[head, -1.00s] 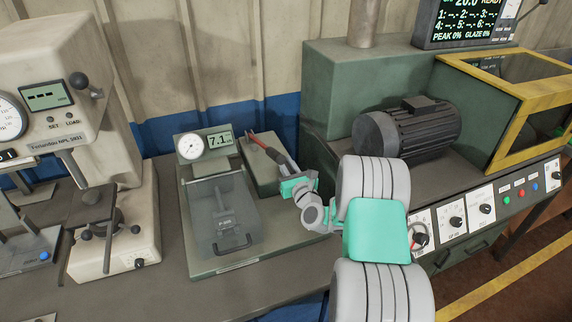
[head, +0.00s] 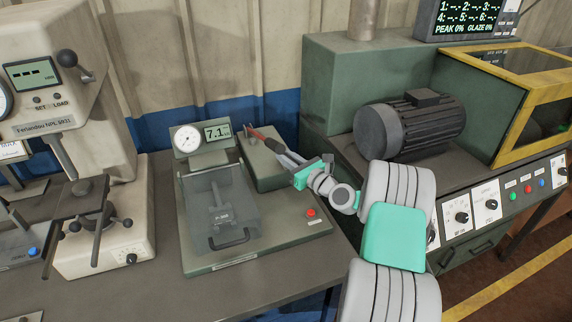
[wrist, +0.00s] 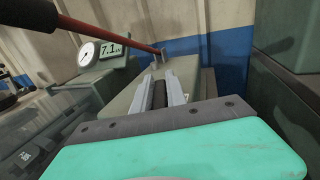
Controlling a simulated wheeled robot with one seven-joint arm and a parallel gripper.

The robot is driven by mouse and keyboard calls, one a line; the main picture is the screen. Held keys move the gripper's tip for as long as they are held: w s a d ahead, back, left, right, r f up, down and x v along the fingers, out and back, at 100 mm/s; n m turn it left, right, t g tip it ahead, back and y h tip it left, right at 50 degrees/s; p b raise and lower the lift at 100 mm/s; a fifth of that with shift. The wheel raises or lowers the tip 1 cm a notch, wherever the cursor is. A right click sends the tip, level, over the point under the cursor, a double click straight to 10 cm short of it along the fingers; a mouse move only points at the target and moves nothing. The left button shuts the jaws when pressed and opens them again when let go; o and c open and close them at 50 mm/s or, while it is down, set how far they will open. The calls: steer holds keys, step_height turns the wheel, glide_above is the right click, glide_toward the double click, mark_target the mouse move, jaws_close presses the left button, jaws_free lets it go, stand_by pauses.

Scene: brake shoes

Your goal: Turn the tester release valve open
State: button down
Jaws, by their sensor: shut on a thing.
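The tester (head: 262,248) stands on the bench, with a round gauge (head: 186,139) and a display (head: 217,133) reading 7.1. A green pump box (head: 262,168) is at its back right, with a red lever (head: 262,138) above it. In the wrist view the lever (wrist: 105,34) crosses above my fingers, its black grip near the camera. My gripper (head: 288,160) is at the box's right side. In the wrist view my fingers (wrist: 160,92) are shut around a small dark piece, seemingly the release valve. Its shape and turn angle are mostly hidden.
A clear guard (head: 222,200) covers the tester's front. A red button (head: 310,212) sits at its right. A green machine with a motor (head: 410,122) stands close on the right. A cream hardness tester (head: 95,225) stands to the left.

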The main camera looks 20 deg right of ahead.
steer(key=shift+d+f+n+g+y+b, duration=0.1)
steer(key=shift+n+g+y+b, duration=0.3)
steer(key=shift+n+g+y, duration=0.65)
steer(key=shift+n+g+y+b, duration=0.3)
steer(key=shift+n+y, duration=0.45)
steer(key=shift+y, duration=0.7)
steer(key=c, duration=1.4)
jaws_free()
